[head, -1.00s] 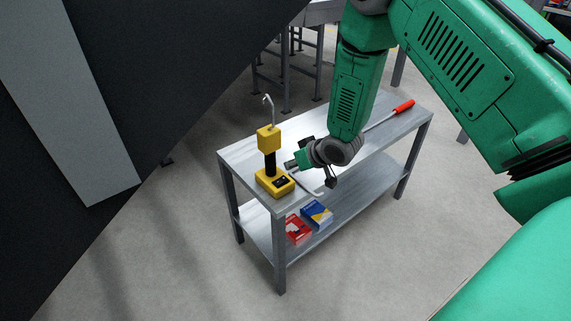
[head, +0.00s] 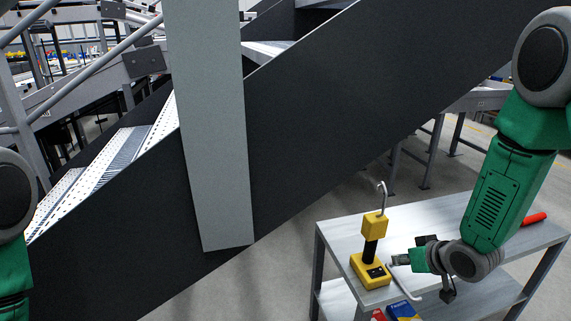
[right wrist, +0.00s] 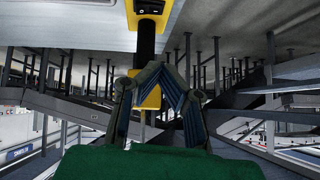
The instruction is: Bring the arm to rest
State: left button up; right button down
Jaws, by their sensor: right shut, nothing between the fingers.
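My right gripper (head: 397,260) is low over the grey workbench, just to the right of a yellow device. It is shut and empty; its fingers come together in the right wrist view (right wrist: 160,76). The yellow device (head: 370,272) has a black stem, a yellow head and a metal hook on top. It stands upright on the bench and also shows in the right wrist view (right wrist: 148,8), upside down. I see no contact between gripper and device. My left arm enters at the left edge of the head view; its gripper is out of frame.
The workbench (head: 340,232) carries a red-handled tool (head: 533,219), partly behind my right arm, and a bent metal rod (head: 405,286). A blue box (head: 403,311) lies on the lower shelf. A dark sloping panel (head: 300,130) and a grey post (head: 210,130) fill the middle.

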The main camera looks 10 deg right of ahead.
jog(key=s+a+f+g, duration=0.2)
jog(key=s+a+f, duration=0.1)
jog(key=s, duration=0.7)
jog(key=s+a+f+g+h, duration=0.1)
jog(key=s+a+f+g, duration=0.2)
jog(key=s+f, duration=0.3)
jog(key=s+a+f+g, duration=0.3)
jog(key=s+f, duration=0.1)
jog(key=s, duration=1.2)
jog(key=shift+a+f+h, duration=0.3)
jog(key=shift+f+h, duration=0.05)
jog(key=shift+h, duration=0.05)
